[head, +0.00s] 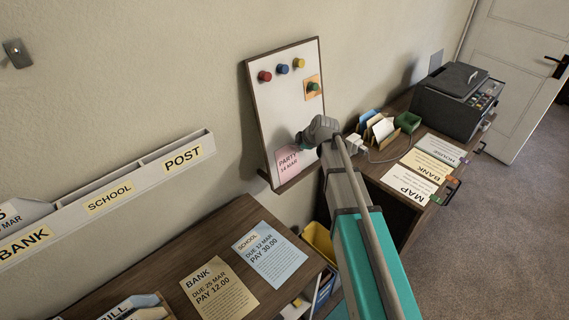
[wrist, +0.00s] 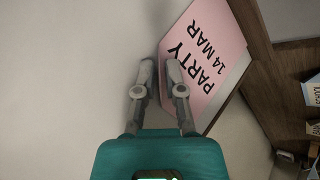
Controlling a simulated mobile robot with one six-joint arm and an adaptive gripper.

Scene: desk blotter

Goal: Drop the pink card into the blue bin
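The pink card (head: 288,162), marked PARTY 14 MAR, stands at the foot of the whiteboard. It also shows in the wrist view (wrist: 208,55), turned sideways. My gripper (head: 305,143) is at the card's upper right in the head view. In the wrist view my gripper (wrist: 160,76) has its fingers apart with a narrow gap. One finger overlaps the card's edge and the other is over the white board; I cannot tell whether the card is between them. A blue shape (head: 324,286) shows low beside the desk; I cannot tell whether it is the blue bin.
The whiteboard (head: 268,100) carries several coloured magnets, one over an orange note. A yellow bin (head: 319,239) sits between the desks, partly hidden by my arm. The right desk holds card holders (head: 381,130), papers and a black printer (head: 456,100). Papers lie on the near desk (head: 165,264).

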